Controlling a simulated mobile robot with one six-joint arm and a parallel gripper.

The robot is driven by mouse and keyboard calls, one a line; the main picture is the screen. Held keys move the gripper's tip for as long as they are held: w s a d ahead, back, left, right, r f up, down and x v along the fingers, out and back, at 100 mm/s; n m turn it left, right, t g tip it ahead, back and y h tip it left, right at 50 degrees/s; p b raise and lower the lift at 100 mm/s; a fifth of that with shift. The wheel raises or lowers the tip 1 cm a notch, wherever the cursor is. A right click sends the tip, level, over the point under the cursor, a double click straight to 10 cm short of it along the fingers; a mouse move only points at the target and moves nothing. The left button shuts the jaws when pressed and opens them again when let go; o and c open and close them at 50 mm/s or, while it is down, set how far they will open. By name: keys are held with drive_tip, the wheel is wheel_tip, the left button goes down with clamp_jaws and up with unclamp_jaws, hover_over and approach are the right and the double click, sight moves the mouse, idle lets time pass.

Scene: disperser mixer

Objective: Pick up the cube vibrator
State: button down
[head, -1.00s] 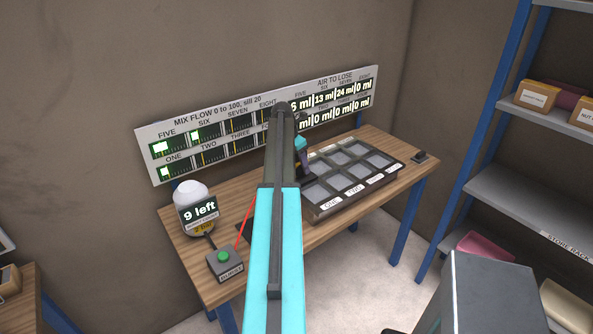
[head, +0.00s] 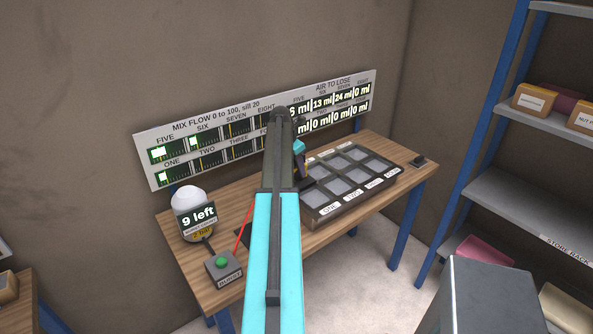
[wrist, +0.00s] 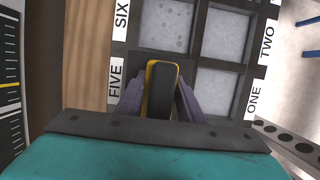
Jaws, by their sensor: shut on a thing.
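The cube vibrator (wrist: 159,92), a black block with a yellow edge, is between the purple fingers of my gripper (wrist: 160,100) in the wrist view. My gripper is shut on it. It appears over the tray's compartment next to the FIVE label, and I cannot tell whether it touches the tray. In the head view, my gripper (head: 303,168) is at the left end of the grey mould tray (head: 318,215), largely hidden behind my arm. The tray (wrist: 219,62) also shows in the wrist view with grey-filled square cells.
On the wooden bench (head: 265,262) stand a white-topped container (head: 188,203) marked "9 left" and a grey box with a green button (head: 223,267). A display board (head: 220,140) is behind. A blue-framed store rack (head: 500,200) stands at the right.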

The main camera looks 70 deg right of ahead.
drive_tip(key=shift+r+b, duration=1)
drive_tip(key=shift+r, duration=0.7)
drive_tip(key=s+a+b, duration=0.2)
drive_tip(key=s+a, duration=0.1)
drive_tip(key=a, duration=0.4)
drive_tip(key=s+a+r+b, duration=0.1)
drive_tip(key=s+a+b, duration=0.1)
drive_tip(key=a, duration=0.5)
drive_tip(key=shift+s+a+r+b, duration=0.25)
drive_tip(key=shift+s+a+b, duration=0.1)
drive_tip(key=shift+s, duration=0.25)
